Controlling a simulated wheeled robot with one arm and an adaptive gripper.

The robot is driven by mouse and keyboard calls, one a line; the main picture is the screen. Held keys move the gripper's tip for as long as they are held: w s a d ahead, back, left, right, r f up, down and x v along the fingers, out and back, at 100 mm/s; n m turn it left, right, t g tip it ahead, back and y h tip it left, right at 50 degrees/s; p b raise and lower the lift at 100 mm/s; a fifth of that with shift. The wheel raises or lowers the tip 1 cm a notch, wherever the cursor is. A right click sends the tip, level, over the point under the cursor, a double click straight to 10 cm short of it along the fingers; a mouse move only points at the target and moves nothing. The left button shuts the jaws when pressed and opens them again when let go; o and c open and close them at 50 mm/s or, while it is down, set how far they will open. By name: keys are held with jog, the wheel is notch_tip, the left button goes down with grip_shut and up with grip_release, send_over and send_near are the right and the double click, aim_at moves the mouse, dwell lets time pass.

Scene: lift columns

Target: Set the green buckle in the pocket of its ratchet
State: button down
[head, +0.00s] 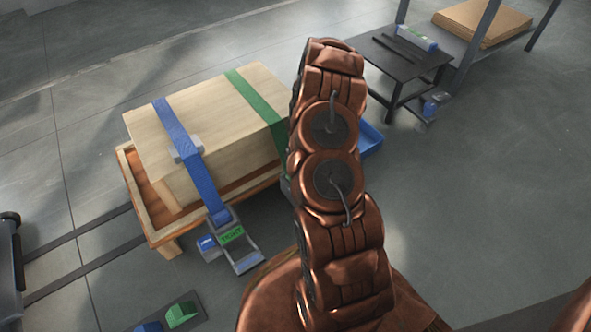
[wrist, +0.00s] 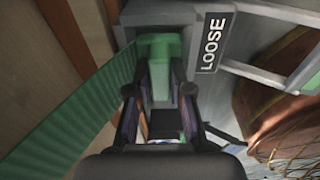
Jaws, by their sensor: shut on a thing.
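The green buckle (wrist: 160,68) is between the two fingers of my gripper (wrist: 160,92) in the wrist view. It lies between the grey walls of the ratchet pocket (wrist: 187,48); I cannot tell whether it is fully down. The grey ratchet carries a label (wrist: 209,43) reading LOOSE. The green strap (wrist: 75,115) runs down to the left, beside my gripper. In the head view the green strap (head: 256,97) crosses the wooden crate (head: 205,110), and my arm hides its lower end, the gripper and the buckle.
A blue strap (head: 180,130) runs to a ratchet labelled TIGHT (head: 232,235). The crate stands on a wooden pallet (head: 150,215). Green (head: 181,314) and blue pieces lie on a dark mat at lower left. A dark table (head: 405,65) stands behind; the floor right is clear.

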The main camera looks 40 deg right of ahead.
jog(key=shift+f, duration=0.3)
jog(key=c, duration=1)
grip_release()
jog(key=shift+o, duration=0.2)
jog(key=shift+r, duration=0.15)
notch_tip(320, 180, up, 12)
jog(key=d, duration=0.1)
jog(key=shift+d, duration=0.25)
